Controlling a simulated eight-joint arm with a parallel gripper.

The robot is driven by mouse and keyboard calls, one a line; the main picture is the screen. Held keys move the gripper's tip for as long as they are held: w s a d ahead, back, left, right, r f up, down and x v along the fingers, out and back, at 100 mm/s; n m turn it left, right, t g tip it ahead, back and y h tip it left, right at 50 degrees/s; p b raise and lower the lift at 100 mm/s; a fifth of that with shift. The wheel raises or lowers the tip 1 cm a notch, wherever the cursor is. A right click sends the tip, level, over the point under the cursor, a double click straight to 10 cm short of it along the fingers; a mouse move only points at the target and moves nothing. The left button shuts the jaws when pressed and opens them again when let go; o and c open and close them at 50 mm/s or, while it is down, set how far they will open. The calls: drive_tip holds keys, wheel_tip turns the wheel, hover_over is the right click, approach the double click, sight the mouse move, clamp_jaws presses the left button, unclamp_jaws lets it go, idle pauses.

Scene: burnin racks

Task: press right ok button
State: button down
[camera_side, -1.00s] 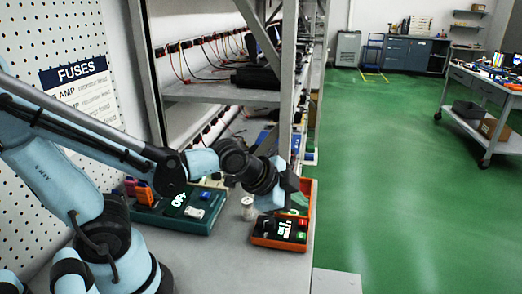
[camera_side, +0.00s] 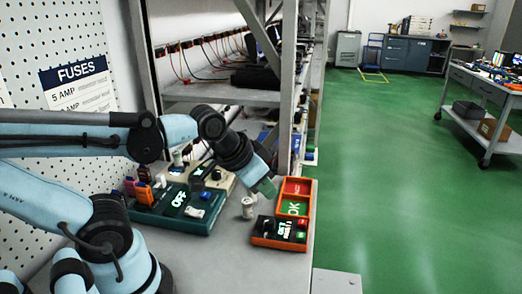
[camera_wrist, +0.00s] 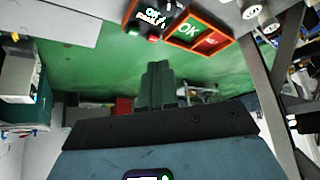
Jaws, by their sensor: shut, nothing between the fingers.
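The button faces are unobstructed in both views.
A small white cylinder (camera_side: 248,208) stands left of the tray. A teal tray (camera_side: 205,226) with an OFF display lies farther left. A grey rack post (camera_side: 286,110) rises behind.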

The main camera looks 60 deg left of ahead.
sight(301, 235)
drive_tip(key=w+d+r+m+g, duration=0.4)
drive_tip(key=w+m+g, duration=0.2)
drive_tip(key=m, duration=0.2)
drive_tip(key=shift+w+d+m+g, duration=0.25)
drive_tip(key=shift+d+m+g, duration=0.05)
drive_tip(key=shift+d+g, duration=0.1)
wheel_tip(301, 235, down, 14)
drive_tip(key=shift+r, duration=0.1)
idle(0.8)
drive_tip(key=shift+f, duration=1.05)
drive_tip(key=shift+r, duration=0.1)
wheel_tip(301, 235, up, 14)
drive_tip(key=shift+r, duration=0.15)
